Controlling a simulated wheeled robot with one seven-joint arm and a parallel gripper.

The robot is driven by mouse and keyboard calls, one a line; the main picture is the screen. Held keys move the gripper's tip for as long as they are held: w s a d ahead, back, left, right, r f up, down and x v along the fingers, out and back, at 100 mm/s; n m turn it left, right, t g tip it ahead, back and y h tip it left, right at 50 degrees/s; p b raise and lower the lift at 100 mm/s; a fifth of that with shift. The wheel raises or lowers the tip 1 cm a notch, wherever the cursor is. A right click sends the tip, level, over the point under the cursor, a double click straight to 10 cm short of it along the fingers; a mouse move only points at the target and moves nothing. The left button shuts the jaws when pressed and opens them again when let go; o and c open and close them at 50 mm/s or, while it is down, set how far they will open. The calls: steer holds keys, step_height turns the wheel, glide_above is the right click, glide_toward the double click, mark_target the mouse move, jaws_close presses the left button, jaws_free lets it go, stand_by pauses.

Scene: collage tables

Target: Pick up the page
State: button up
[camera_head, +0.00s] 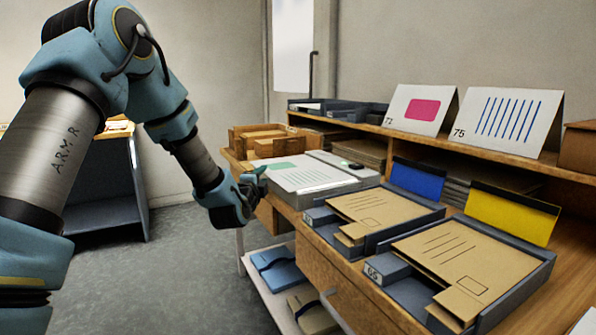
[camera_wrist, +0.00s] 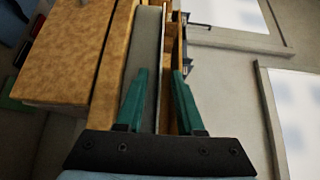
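A white page (camera_head: 300,176) with a green patch and dark lines lies flat on a grey box-like device (camera_head: 335,185) on the wooden table. It could be the task's page; other printed sheets are also in view. My gripper (camera_head: 258,178) is at the left edge of this device, close beside the page; I cannot tell whether it touches. In the wrist view my two teal fingers (camera_wrist: 158,82) stand apart, with a long grey strip (camera_wrist: 149,45) behind the gap between them. Nothing appears clamped. The page cannot be made out clearly in the wrist view.
Grey trays with brown envelopes (camera_head: 440,258) stand to the right, with blue (camera_head: 417,180) and yellow (camera_head: 510,213) cards behind. Tented cards (camera_head: 418,108) stand on the back shelf. A wooden organiser (camera_head: 262,133) is behind the page. A lower shelf holds folders (camera_head: 280,270).

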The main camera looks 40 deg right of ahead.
jaws_close()
stand_by(1.2)
